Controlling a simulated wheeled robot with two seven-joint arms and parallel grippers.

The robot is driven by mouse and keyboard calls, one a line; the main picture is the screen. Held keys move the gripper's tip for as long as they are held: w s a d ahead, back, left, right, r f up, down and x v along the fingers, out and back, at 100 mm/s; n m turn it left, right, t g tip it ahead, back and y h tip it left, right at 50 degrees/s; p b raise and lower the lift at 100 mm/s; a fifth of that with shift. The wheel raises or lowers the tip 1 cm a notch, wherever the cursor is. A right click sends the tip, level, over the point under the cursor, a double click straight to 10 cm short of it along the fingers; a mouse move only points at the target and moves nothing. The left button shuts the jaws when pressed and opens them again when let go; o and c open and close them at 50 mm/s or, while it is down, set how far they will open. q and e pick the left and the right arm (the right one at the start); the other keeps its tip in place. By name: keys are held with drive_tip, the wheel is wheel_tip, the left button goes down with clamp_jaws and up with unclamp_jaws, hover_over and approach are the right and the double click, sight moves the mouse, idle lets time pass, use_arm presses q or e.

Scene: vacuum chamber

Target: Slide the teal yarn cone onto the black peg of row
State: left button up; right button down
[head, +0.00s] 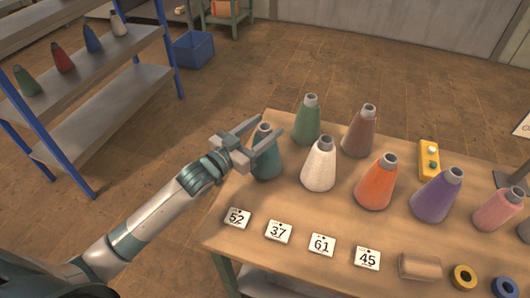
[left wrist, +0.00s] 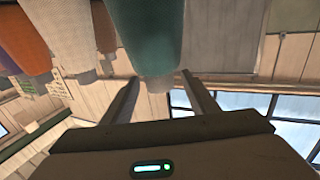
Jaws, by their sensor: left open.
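The teal yarn cone (head: 266,167) stands upright at the left end of the wooden table, with its grey tip up. My left gripper (head: 261,137) is open at the top of this cone, with one finger on each side of its tip. In the left wrist view the teal cone (left wrist: 150,38) appears upside down, its grey tip between the spread fingers of the left gripper (left wrist: 162,92). A gap shows on both sides, so the cone is not gripped. I cannot make out a black peg in either view. My right gripper is not in view.
A green cone (head: 307,121) and a white cone (head: 319,168) stand close to the teal one. Brown, orange, purple and pink cones stand farther right. Number cards (head: 278,232) lie along the front of the table (head: 330,213). A shelf (head: 103,119) with several cones stands at left.

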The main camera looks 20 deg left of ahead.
use_arm(q)
drive_tip(key=shift+w+d, duration=0.15)
drive_tip(key=shift+w, duration=0.1)
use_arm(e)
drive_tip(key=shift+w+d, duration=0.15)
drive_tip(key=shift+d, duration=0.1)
use_arm(q)
clamp_jaws()
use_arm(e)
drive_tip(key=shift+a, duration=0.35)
